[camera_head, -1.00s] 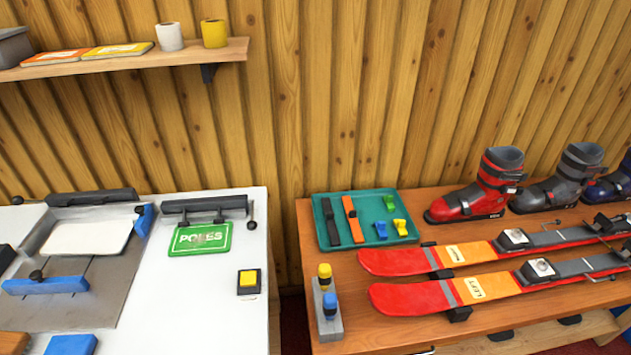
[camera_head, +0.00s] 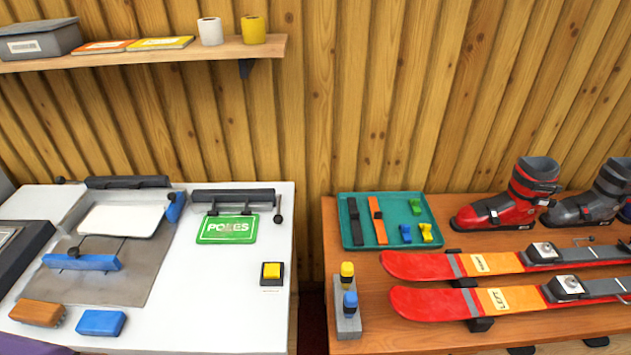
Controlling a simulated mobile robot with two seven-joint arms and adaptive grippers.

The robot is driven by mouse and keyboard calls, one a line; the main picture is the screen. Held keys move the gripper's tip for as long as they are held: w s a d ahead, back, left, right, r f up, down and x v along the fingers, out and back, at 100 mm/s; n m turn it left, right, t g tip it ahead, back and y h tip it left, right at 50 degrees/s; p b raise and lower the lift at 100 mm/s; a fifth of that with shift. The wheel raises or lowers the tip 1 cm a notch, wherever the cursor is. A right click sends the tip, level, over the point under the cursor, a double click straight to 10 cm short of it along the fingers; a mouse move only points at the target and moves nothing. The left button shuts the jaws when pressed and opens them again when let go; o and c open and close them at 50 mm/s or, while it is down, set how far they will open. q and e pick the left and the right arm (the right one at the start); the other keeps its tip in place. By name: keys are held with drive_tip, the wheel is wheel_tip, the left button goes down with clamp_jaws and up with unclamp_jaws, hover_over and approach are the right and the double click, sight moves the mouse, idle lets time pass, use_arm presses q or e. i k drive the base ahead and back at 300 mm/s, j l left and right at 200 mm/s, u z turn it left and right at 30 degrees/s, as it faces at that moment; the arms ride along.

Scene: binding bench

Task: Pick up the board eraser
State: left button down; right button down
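A blue block (camera_head: 101,322) that looks like the board eraser lies flat at the front left of the white bench top (camera_head: 215,325). A brown wooden block (camera_head: 38,312), which looks like a brush, lies just left of it, with a small gap between them. Nothing touches the blue block from above. Neither of my grippers shows in the head view.
A metal plate with a blue bar (camera_head: 80,262) is behind the blocks. A green POLES sign (camera_head: 227,229) and yellow button (camera_head: 271,271) are to the right. Skis (camera_head: 450,304) and a teal tray (camera_head: 388,242) occupy the wooden bench. Bench top right of the blue block is clear.

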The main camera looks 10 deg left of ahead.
sight(105, 322)
drive_tip(key=u, duration=0.5)
drive_tip(key=j+u, duration=0.1)
drive_tip(key=u, duration=0.4)
drive_tip(key=j+u, duration=0.1)
drive_tip(key=u, duration=0.9)
drive_tip(key=k+j+u, duration=0.2)
drive_tip(key=k+j, duration=0.15)
drive_tip(key=i+j, duration=0.1)
drive_tip(key=i, duration=0.4)
